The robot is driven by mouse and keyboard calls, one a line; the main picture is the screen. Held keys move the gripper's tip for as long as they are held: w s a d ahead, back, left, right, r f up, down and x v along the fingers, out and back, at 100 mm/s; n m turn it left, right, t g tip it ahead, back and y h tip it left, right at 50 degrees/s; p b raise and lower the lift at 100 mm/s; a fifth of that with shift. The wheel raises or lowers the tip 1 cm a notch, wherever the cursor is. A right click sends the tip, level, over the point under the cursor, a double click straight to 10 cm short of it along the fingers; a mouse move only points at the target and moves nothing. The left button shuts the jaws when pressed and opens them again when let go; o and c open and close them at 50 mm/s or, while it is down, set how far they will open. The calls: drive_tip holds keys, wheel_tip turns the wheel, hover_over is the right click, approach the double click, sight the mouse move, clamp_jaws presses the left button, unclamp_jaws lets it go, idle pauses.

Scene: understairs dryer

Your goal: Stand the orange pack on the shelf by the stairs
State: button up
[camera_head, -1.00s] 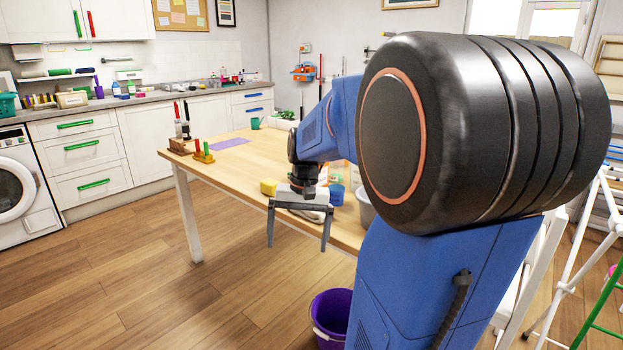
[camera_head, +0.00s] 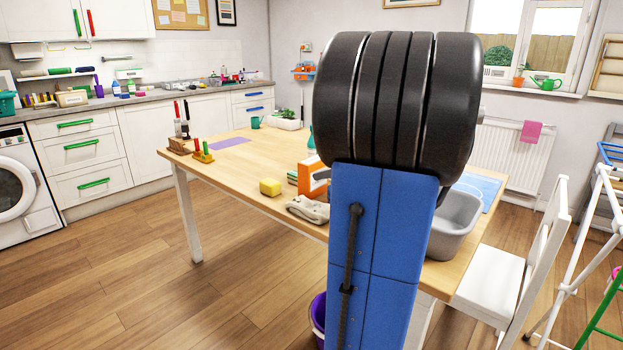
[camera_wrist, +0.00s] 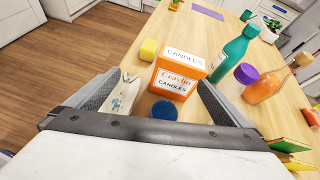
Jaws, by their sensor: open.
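The orange pack (camera_wrist: 174,80), a box labelled "CANDLES" with a white top label, stands upright on the wooden table in the wrist view. In the head view part of it (camera_head: 312,176) shows at the left edge of my arm, which hides the rest. My gripper (camera_wrist: 161,77) is open and empty, its fingers showing to the left and right of the pack in the picture. The pack appears beyond the fingertips; I cannot tell the exact gap. In the head view my gripper is hidden behind my arm. I cannot make out the shelf by the stairs in these frames.
A grey tub (camera_head: 452,228) and white chair (camera_head: 520,250) stand right.

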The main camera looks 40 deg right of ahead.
sight(306, 163)
drive_tip(key=d+r+m+t+h, duration=0.1)
drive_tip(key=d+r+m, duration=0.1)
drive_tip(key=d, duration=0.2)
drive_tip(key=x, duration=1.6)
drive_tip(key=shift+w+a, duration=0.15)
drive_tip(key=shift+w, duration=0.1)
drive_tip(key=c, duration=1.2)
